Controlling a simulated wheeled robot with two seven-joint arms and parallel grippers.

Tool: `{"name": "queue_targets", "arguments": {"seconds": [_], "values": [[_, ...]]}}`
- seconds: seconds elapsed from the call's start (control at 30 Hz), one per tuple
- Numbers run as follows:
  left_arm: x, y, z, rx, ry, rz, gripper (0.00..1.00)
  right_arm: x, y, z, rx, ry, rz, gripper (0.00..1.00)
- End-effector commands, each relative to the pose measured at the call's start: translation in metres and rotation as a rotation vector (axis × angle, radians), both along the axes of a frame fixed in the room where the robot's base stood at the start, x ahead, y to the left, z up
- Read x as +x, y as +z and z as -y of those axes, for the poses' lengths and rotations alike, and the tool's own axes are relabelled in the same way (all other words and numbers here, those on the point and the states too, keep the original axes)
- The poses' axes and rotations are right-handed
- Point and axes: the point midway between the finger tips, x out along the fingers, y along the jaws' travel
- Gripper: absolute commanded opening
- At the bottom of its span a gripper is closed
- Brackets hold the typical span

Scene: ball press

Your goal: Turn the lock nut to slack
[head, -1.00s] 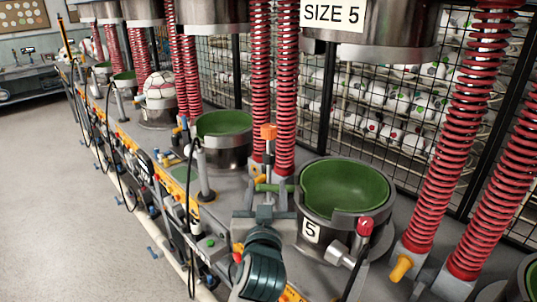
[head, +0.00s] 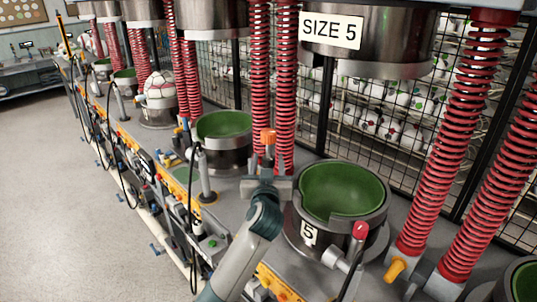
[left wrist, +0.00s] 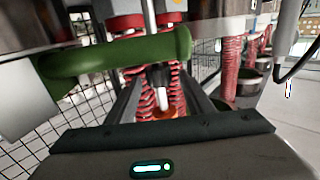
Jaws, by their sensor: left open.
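An orange block (head: 268,137) tops a short grey post beside the size 5 green bowl (head: 343,188); it may be the lock nut, but I cannot tell for sure. My left gripper (head: 268,184) is open just in front of this post, on the near side. In the left wrist view, an orange piece (left wrist: 166,113) with a pale rod shows between the open fingers (left wrist: 165,100). I cannot tell whether the fingers touch it. A thick green bar (left wrist: 120,55) crosses above the fingers there. My right gripper is out of view.
A red-tipped fitting (head: 360,231) stands at the front of the size 5 bowl. Red springs (head: 467,120) rise behind and right. A press head with a "SIZE 5" label (head: 330,31) hangs above. Another green bowl (head: 224,126) is further left. A black hose (head: 190,215) loops left of my arm.

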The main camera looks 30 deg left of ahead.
Motion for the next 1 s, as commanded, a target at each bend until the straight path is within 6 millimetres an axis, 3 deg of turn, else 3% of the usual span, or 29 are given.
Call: {"name": "queue_targets", "arguments": {"seconds": [0.2,0.57,0.73,1.0], "values": [[0.016,0.000,-0.007,0.001,-0.001,0.000,0.48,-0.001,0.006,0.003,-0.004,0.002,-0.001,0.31],[0.018,0.000,-0.008,0.000,0.000,0.000,0.48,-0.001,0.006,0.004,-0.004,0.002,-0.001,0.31],[0.018,0.000,-0.008,0.000,0.000,0.000,0.09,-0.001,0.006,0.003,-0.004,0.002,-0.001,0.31],[0.019,-0.001,-0.008,-0.001,0.018,0.004,0.07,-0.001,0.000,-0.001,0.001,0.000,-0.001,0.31]]}}
